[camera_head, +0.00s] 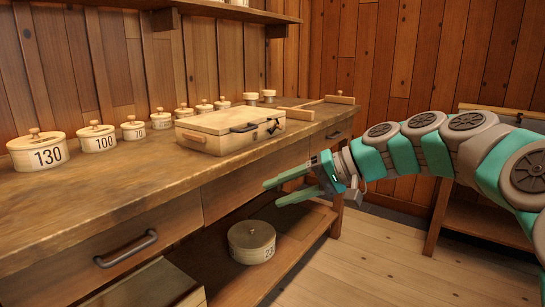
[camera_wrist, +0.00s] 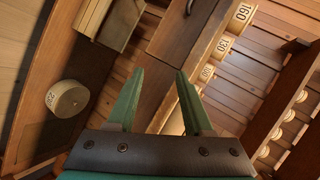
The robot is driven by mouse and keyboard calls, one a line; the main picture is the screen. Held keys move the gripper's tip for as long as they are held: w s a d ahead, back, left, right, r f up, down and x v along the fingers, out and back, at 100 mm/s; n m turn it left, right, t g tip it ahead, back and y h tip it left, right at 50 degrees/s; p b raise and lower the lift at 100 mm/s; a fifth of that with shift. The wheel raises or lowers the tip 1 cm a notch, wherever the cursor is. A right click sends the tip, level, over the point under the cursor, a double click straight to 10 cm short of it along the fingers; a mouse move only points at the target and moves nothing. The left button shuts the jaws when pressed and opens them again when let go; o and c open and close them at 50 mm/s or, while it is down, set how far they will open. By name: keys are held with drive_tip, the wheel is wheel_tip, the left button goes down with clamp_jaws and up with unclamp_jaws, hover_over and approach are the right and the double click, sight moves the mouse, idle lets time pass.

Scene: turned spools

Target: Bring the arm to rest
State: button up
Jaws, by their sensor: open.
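My gripper (camera_head: 290,185) is at the end of my green and grey arm, which reaches in from the right. Its two green fingers are apart with nothing between them. It hangs in front of the workbench (camera_head: 90,205), just below the level of the top. In the wrist view the open fingers (camera_wrist: 158,88) show the bench front and a drawer beyond them.
Numbered round boxes, such as 130 (camera_head: 38,151) and 100 (camera_head: 96,138), line the bench top's back. A wooden case (camera_head: 210,130) lies there too. A round box (camera_head: 251,243) sits on the low shelf (camera_head: 296,255). The floor (camera_head: 385,265) at right is clear.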

drive_tip(key=s+f+n+g+h, duration=0.1)
drive_tip(key=s+f+h, duration=0.2)
drive_tip(key=s+f, duration=0.45)
drive_tip(key=s+f+g+h, duration=0.25)
drive_tip(key=s+f, duration=0.25)
drive_tip(key=s, duration=0.5)
drive_tip(key=s+d+f+h, duration=0.3)
drive_tip(key=s+d+f, duration=0.2)
drive_tip(key=s, duration=0.3)
drive_tip(key=s+d+f+m+h, duration=0.1)
drive_tip(key=s+d+f+h, duration=0.2)
drive_tip(key=s+d+f, duration=0.3)
drive_tip(key=shift+s+d+f+g+h, duration=0.25)
drive_tip(key=shift+s+d+g+h, duration=0.15)
drive_tip(key=shift+s+d, duration=0.6)
